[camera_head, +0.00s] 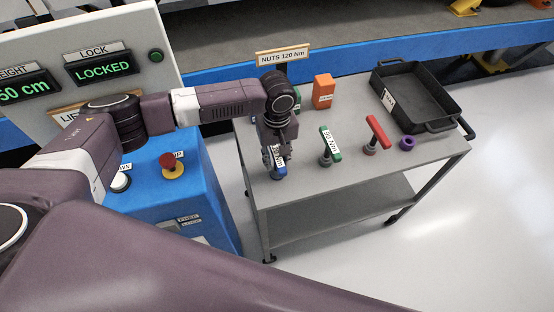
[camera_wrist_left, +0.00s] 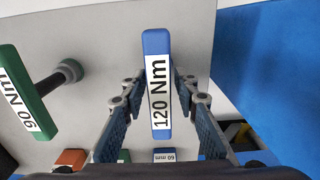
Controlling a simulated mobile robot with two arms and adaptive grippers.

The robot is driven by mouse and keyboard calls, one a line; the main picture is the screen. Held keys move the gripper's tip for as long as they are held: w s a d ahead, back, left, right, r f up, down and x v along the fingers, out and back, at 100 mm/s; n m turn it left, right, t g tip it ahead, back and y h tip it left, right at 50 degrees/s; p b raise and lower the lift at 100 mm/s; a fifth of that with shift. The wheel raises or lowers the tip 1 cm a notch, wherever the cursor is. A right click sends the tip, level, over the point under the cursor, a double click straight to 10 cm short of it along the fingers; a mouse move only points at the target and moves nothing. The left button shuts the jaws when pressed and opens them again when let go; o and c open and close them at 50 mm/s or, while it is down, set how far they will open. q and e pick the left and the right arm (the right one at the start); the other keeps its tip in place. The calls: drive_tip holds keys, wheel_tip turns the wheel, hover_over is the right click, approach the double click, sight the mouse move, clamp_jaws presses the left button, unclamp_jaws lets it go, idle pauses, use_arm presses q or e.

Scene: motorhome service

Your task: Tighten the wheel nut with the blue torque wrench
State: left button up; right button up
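The blue torque wrench (camera_wrist_left: 156,50), labelled 120 Nm, stands upright on the grey cart; its blue handle also shows in the head view (camera_head: 280,171). My left gripper (camera_head: 277,158) is over it at the cart's near left corner. In the left wrist view, my left gripper's fingers (camera_wrist_left: 160,84) are spread on both sides of the handle, with narrow gaps at the tips. The wheel nut is not in view. My right gripper is not in view.
The cart (camera_head: 290,210) also holds a green 90 Nm wrench (camera_head: 331,144), a red-handled wrench (camera_head: 377,132), a purple ring (camera_head: 407,143), an orange box (camera_head: 322,91) and a black tray (camera_head: 418,96). A sign (camera_head: 283,56) reads NUTS 120 Nm. A blue control console (camera_head: 200,190) stands left.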

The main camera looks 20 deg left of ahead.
use_arm(q)
clamp_jaws()
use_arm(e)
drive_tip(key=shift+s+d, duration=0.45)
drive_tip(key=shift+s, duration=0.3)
use_arm(q)
drive_tip(key=shift+r, duration=0.1)
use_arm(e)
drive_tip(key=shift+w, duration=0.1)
use_arm(q)
drive_tip(key=shift+w+r, duration=0.1)
drive_tip(key=shift+r, duration=0.45)
wheel_tip(320, 180, up, 19)
drive_tip(key=b, duration=0.3)
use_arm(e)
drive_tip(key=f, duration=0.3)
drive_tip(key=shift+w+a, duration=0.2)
use_arm(q)
drive_tip(key=shift+f, duration=0.1)
drive_tip(key=shift+c, duration=1.4)
unclamp_jaws()
clamp_jaws()
